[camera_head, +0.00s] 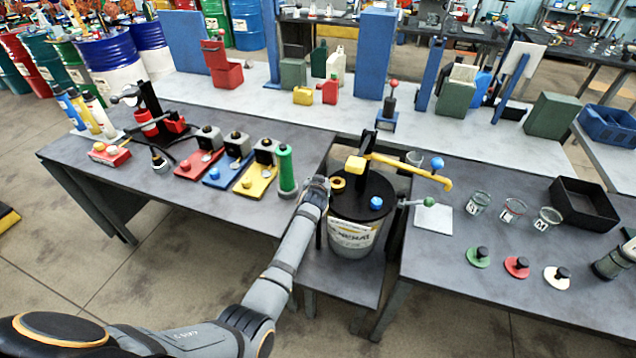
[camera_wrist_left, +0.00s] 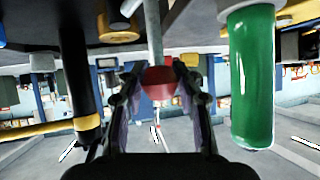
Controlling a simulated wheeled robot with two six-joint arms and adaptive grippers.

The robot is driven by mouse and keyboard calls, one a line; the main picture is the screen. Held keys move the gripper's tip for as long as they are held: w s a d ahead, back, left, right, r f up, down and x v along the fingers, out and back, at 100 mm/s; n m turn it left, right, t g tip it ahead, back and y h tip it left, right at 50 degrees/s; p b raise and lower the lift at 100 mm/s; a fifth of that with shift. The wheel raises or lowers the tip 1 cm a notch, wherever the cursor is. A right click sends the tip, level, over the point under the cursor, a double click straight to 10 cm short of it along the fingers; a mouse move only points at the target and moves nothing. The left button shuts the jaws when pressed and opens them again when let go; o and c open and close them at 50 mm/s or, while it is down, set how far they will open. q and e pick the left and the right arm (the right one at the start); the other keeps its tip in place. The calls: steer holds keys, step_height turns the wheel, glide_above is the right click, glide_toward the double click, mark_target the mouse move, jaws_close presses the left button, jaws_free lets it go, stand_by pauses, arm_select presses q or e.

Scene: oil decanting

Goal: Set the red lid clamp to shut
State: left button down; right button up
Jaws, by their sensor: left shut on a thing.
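The pail (camera_head: 352,238) with a black lid (camera_head: 362,203) stands in the gap between two grey tables. The lid carries a blue knob (camera_head: 376,203) and a yellow cap (camera_head: 338,184). My left gripper (camera_head: 318,184) is at the lid's left edge in the head view. In the left wrist view its fingers (camera_wrist_left: 158,85) are shut on the red knob (camera_wrist_left: 160,80) of the lid clamp, with a grey rod (camera_wrist_left: 154,35) running from it. In the head view the gripper hides the red clamp. A grey part at the right edge (camera_head: 615,262) may be my right gripper; its fingers are unclear.
A green cylinder (camera_head: 286,170) stands close left of my left gripper; it also shows in the wrist view (camera_wrist_left: 250,80). A yellow pump handle (camera_head: 415,172) reaches over the lid's right side. Beakers (camera_head: 514,209) and a black tray (camera_head: 584,205) occupy the right table.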

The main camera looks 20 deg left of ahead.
arm_select(q)
steer(key=c, duration=0.9)
jaws_free()
steer(key=shift+d+r, duration=0.1)
steer(key=shift+d, duration=0.15)
step_height(320, 180, up, 10)
